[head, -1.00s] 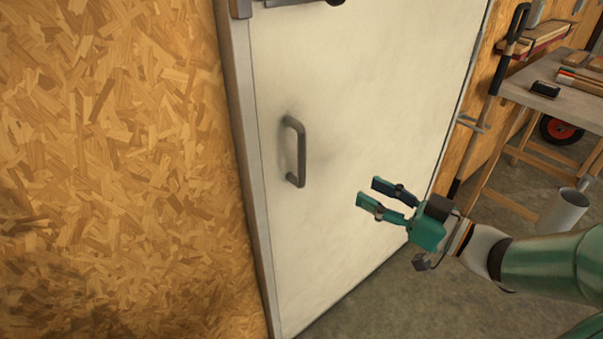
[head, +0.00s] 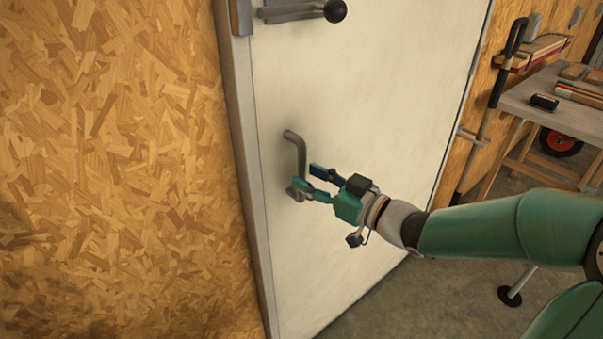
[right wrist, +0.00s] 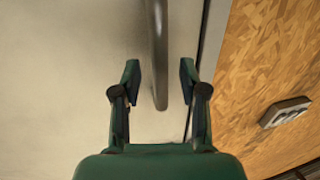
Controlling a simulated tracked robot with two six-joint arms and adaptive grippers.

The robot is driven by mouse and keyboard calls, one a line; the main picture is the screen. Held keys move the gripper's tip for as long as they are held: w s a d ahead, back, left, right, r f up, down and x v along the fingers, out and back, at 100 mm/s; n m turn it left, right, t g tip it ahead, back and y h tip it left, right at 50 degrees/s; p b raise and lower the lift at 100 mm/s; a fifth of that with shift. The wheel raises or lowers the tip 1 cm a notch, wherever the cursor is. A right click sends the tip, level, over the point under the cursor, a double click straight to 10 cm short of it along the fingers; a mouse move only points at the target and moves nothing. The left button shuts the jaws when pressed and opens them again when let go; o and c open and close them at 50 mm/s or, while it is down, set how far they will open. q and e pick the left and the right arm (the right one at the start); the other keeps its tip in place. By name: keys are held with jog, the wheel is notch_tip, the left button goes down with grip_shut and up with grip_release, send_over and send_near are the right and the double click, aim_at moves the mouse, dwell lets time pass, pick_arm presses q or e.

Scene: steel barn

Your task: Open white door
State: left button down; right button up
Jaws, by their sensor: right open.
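The white door (head: 370,100) fills the middle of the head view and looks shut in its metal frame. A grey bar handle (head: 296,152) stands upright near its left edge. My right gripper (head: 304,180) is open at the lower part of the handle. In the right wrist view the handle (right wrist: 158,60) comes down between the two open fingers (right wrist: 160,85), with a gap on each side. My left gripper is in neither view.
A chipboard wall (head: 110,170) stands left of the door. A workbench (head: 560,105) with several items stands at the right, with a red wheel (head: 560,143) under it. A socket-like grey box (right wrist: 286,111) is on the chipboard in the right wrist view.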

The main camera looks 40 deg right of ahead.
jog(key=shift+x, duration=1.35)
jog(key=shift+c, duration=0.3)
grip_shut()
